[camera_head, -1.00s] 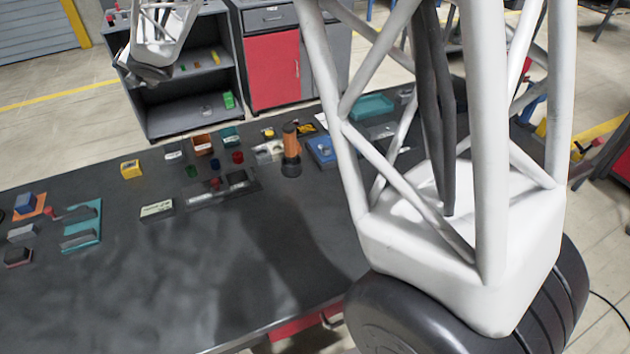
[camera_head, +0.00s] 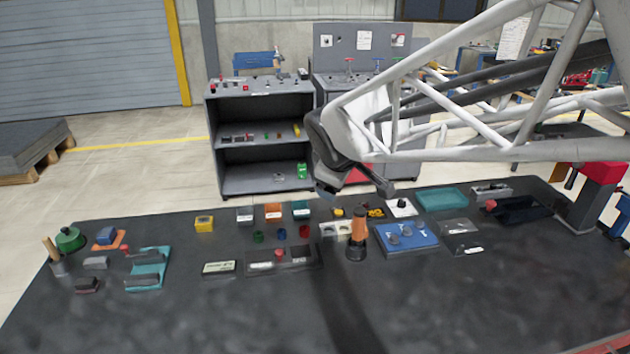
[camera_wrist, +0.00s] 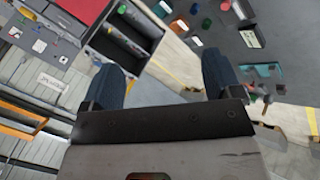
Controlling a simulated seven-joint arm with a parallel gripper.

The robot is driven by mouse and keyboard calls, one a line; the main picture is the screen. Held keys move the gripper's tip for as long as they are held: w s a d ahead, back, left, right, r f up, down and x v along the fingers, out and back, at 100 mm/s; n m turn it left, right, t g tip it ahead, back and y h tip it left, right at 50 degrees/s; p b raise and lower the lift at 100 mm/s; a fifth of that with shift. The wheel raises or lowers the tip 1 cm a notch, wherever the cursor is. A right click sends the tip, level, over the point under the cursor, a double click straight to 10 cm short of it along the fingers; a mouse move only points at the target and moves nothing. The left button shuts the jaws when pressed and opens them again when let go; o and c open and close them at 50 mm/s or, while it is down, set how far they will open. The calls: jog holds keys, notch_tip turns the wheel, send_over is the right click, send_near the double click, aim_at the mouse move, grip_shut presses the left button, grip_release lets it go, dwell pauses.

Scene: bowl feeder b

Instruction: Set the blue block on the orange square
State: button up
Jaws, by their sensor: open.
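The blue block (camera_head: 106,236) sits on the orange square (camera_head: 109,240) at the left end of the dark table in the head view. Orange shows around the block's base, and the block looks upright. My gripper (camera_head: 328,192) is high over the back middle of the table, well to the right of the block, and apart from it. In the wrist view my gripper (camera_wrist: 160,80) has its two dark blue fingers wide apart with nothing between them. I cannot clearly pick out the blue block in the wrist view.
The dark table (camera_head: 190,310) has a clear front. A teal fixture (camera_head: 148,268), a grey block (camera_head: 96,263) and a green funnel-like part (camera_head: 70,238) stand near the orange square. A yellow block (camera_head: 204,223), an orange-topped cylinder (camera_head: 357,235) and a blue tray (camera_head: 408,239) stand further right.

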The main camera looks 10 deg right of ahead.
jog(key=s+d+f+m+g, duration=0.1)
jog(key=s+m, duration=0.4)
jog(key=s, duration=0.6)
jog(key=s+d+f+m+g+y, duration=0.1)
jog(key=s+d+f+m+g, duration=0.1)
jog(key=s, duration=1)
notch_tip(320, 180, down, 2)
jog(key=m+g, duration=0.1)
jog(key=m, duration=0.2)
jog(key=shift+s, duration=0.25)
jog(key=shift+f, duration=0.1)
